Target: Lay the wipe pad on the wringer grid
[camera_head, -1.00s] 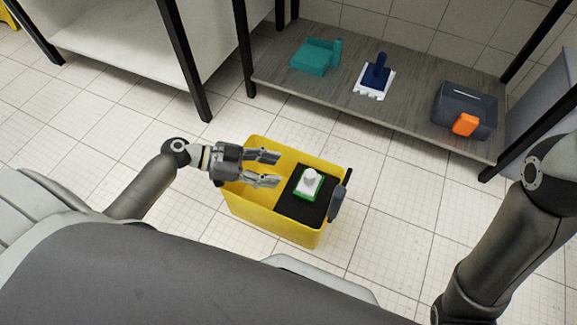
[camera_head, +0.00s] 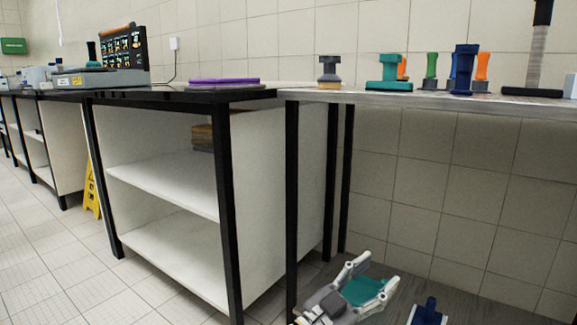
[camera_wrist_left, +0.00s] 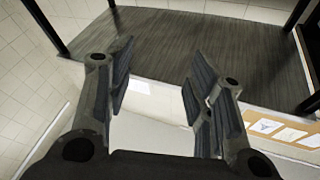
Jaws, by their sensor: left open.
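My left gripper (camera_head: 376,276) is open at the bottom of the head view. A teal block (camera_head: 364,291) on the low shelf shows between its fingers; the head view alone does not settle their distance. In the left wrist view the open fingers (camera_wrist_left: 158,88) have nothing between them, with a dark wood-grain board beyond. The wipe pad and the wringer grid are out of view now; I cannot make out either in the wrist view. My right gripper is not in view.
A dark blue handled tool (camera_head: 428,312) stands right of the gripper. A black table leg (camera_head: 291,200) rises close to its left. Above, the tabletop (camera_head: 400,98) holds several coloured handled tools. A white shelf unit (camera_head: 165,190) stands left.

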